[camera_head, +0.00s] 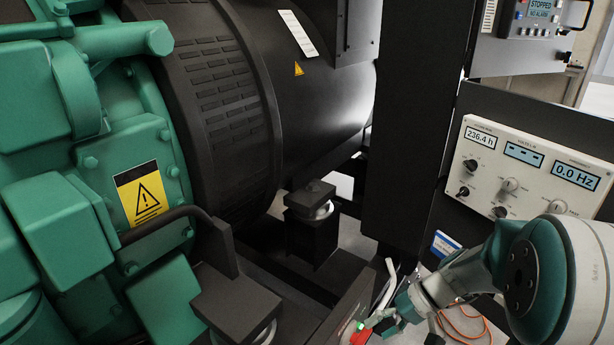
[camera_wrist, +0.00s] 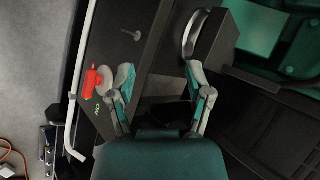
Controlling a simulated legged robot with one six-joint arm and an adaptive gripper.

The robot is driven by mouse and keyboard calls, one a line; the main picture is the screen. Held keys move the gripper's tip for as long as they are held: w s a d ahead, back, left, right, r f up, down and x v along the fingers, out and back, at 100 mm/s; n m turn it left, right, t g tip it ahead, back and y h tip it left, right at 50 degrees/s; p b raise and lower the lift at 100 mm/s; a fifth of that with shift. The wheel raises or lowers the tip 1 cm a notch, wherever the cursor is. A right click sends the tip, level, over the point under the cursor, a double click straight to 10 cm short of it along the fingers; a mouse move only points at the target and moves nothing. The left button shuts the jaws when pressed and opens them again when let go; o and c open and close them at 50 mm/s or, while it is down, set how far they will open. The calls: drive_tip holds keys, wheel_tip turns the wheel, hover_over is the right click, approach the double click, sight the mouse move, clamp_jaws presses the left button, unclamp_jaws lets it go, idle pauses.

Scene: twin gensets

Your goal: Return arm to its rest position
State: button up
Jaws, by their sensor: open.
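My gripper (camera_head: 405,325) is low at the right of the head view, at the end of my white and teal arm. In the wrist view my gripper (camera_wrist: 160,75) has its two teal-tipped fingers spread apart with nothing between them. A red handle (camera_wrist: 92,82) on a dark frame rail with a small grey disc lies left of the fingers, apart from them. The red handle also shows at the bottom of the head view (camera_head: 360,336), close to the gripper.
A green engine (camera_head: 130,230) and black generator (camera_head: 320,95) fill the left and middle. A meter panel (camera_head: 525,175) and a control box (camera_head: 530,35) stand at the right. A pale rail (camera_wrist: 83,75) runs beside the red handle. An orange cable (camera_head: 465,328) lies on the floor.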

drive_tip(key=s+r+t+h, duration=0.6)
drive_tip(key=s+r+h, duration=0.3)
drive_tip(key=s+r, duration=0.4)
drive_tip(key=shift+s+d+r+t, duration=0.25)
drive_tip(key=shift+s+r+t, duration=0.1)
drive_tip(key=shift+r, duration=0.45)
